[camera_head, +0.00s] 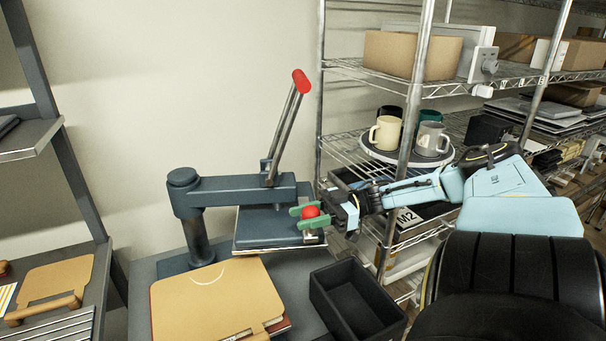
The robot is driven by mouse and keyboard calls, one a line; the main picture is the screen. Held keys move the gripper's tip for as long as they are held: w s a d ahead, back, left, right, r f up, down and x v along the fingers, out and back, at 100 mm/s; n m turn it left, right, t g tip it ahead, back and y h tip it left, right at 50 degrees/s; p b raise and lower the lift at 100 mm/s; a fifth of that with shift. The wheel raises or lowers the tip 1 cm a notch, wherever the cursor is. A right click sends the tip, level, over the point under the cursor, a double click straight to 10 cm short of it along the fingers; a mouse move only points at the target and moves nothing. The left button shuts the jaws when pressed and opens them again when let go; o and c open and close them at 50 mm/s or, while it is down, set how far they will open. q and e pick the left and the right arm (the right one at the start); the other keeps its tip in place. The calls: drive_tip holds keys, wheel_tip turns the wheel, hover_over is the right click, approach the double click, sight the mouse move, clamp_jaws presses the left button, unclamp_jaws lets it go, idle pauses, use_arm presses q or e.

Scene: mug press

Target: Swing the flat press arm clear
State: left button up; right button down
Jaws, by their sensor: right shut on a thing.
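The flat press stands on the grey table, with a dark blue-grey press arm (235,189) reaching right from its post (194,225). A lever with a red grip (301,81) rises tilted from the arm. The flat plate (270,228) sits under the arm's right end. My right gripper (310,213), with green fingers, is shut on a red knob (310,212) at the plate's right side. The fingers hide part of the knob and how it joins the press. My left gripper is not in view.
A black open bin (356,300) and tan folders (217,303) lie in front of the press. A wire shelf behind holds a round tray (377,154) with several mugs. Another shelf (30,139) stands at the left.

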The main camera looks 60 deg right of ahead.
drive_tip(key=shift+s+f, duration=0.2)
drive_tip(key=shift+f, duration=0.1)
drive_tip(key=c, duration=1.3)
unclamp_jaws()
drive_tip(key=o, duration=0.4)
drive_tip(key=shift+s+d+r, duration=0.15)
drive_tip(key=shift+s, duration=0.1)
drive_tip(key=shift+w+r, duration=0.1)
drive_tip(key=shift+w, duration=0.2)
wheel_tip(320, 180, up, 10)
drive_tip(key=p, duration=0.7)
